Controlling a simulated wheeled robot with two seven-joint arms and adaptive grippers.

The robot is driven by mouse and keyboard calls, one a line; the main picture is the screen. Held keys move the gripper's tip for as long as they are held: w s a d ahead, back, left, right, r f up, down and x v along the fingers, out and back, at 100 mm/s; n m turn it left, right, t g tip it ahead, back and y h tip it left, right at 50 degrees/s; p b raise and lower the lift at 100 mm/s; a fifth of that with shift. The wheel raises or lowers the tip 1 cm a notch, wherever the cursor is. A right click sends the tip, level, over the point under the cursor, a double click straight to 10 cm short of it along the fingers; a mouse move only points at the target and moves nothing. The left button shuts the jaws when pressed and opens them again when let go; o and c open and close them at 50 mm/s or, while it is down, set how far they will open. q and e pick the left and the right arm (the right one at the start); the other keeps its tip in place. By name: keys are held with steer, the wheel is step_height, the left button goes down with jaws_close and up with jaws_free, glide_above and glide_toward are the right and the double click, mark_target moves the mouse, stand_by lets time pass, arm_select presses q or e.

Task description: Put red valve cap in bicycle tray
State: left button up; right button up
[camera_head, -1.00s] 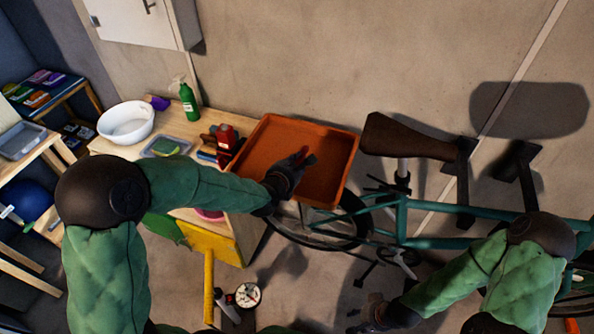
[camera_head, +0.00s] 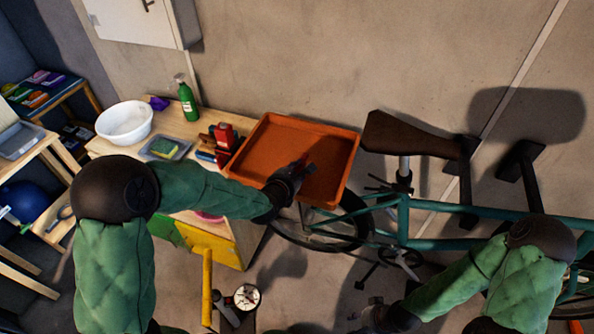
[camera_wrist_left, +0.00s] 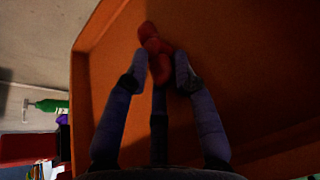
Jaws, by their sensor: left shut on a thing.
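The red valve cap (camera_wrist_left: 150,42) is held between the fingertips of my left gripper (camera_wrist_left: 160,68) in the left wrist view. In the head view my left gripper (camera_head: 302,164) is over the orange bicycle tray (camera_head: 275,142), and only a little red shows at its fingertips. The tray floor (camera_wrist_left: 240,60) fills most of the wrist view behind the cap. I cannot tell how far the cap is above the floor. My right gripper (camera_head: 362,314) is low at the bottom of the head view, away from the tray, and its fingers are too small and dark to read.
The tray sits between the wooden bench (camera_head: 195,125) and the teal bicycle (camera_head: 430,212), above its rear wheel. The bench holds a white basin (camera_head: 125,122), a green spray bottle (camera_head: 188,102) and a red item (camera_head: 224,137). The brown saddle (camera_head: 405,137) is right of the tray.

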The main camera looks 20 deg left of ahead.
arm_select(q)
steer(key=shift+s+f, duration=0.2)
steer(key=shift+f, duration=0.15)
steer(key=o, duration=0.6)
steer(key=shift+d, duration=0.1)
steer(key=shift+f, duration=0.15)
steer(key=shift+s+f, duration=0.1)
steer(key=shift+r+p, duration=0.5)
steer(key=shift+p, duration=0.15)
steer(key=shift+s+r, duration=0.15)
steer(key=shift+r, duration=0.15)
steer(key=v, duration=0.3)
steer(key=p+v, duration=0.1)
steer(key=v, duration=0.3)
steer(key=p+v, duration=0.1)
steer(key=v, duration=0.3)
steer(key=shift+r, duration=0.35)
